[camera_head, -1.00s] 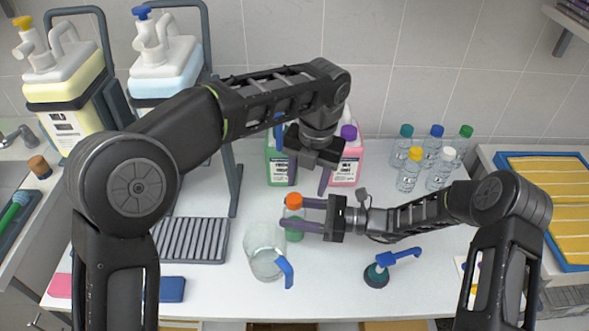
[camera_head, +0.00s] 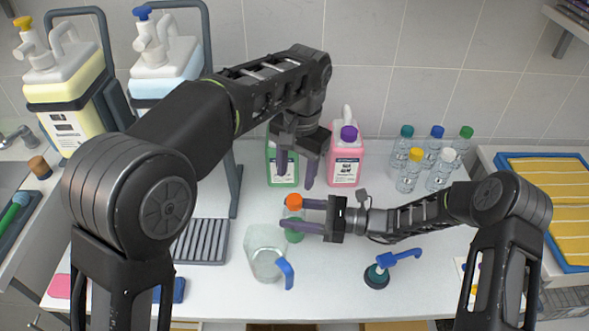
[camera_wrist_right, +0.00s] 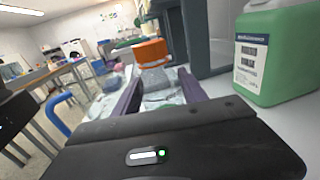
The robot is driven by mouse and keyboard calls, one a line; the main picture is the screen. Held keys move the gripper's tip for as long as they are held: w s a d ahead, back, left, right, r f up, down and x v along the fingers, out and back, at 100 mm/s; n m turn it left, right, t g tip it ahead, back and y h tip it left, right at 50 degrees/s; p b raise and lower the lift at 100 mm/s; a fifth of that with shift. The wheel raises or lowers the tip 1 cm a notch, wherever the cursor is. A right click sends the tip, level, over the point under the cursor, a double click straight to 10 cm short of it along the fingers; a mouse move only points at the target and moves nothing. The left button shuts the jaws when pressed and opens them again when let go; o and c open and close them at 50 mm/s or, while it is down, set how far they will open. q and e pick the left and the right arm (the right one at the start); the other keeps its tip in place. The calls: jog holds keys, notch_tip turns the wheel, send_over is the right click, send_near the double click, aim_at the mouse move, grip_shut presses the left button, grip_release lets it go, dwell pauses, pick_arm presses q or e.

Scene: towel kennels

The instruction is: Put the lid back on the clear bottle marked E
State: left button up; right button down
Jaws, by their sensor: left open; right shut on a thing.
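A clear bottle (camera_head: 293,236) with green at its base stands upright on the white table, just above the glass jug. An orange lid (camera_head: 294,201) sits on its top; the lid also shows upright over the bottle in the right wrist view (camera_wrist_right: 150,52). I cannot read any letter on the bottle, and I cannot tell how tightly the lid sits. My right gripper (camera_head: 299,215) is shut on the bottle from the right, below the lid. My left gripper (camera_head: 296,178) is open and empty, above and behind the lid, with its fingers pointing down.
A glass jug (camera_head: 262,262) with a blue handle stands close in front of the bottle. Green (camera_head: 281,166) and pink (camera_head: 344,170) jugs stand behind. Several small bottles (camera_head: 408,178) stand back right. A grey rack (camera_head: 202,241) lies left.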

aim_at(294, 199)
pick_arm(q)
jog(key=n, duration=0.6)
jog(key=shift+w+a, duration=0.15)
jog(key=shift+a, duration=0.2)
jog(key=n, duration=0.3)
jog(key=shift+a, duration=0.1)
jog(key=n, duration=0.4)
jog(key=shift+n+h, duration=0.3)
jog(key=shift+n, duration=0.1)
jog(key=n, duration=0.6)
jog(key=shift+d, duration=0.3)
jog(key=shift+f, duration=4)
grip_shut()
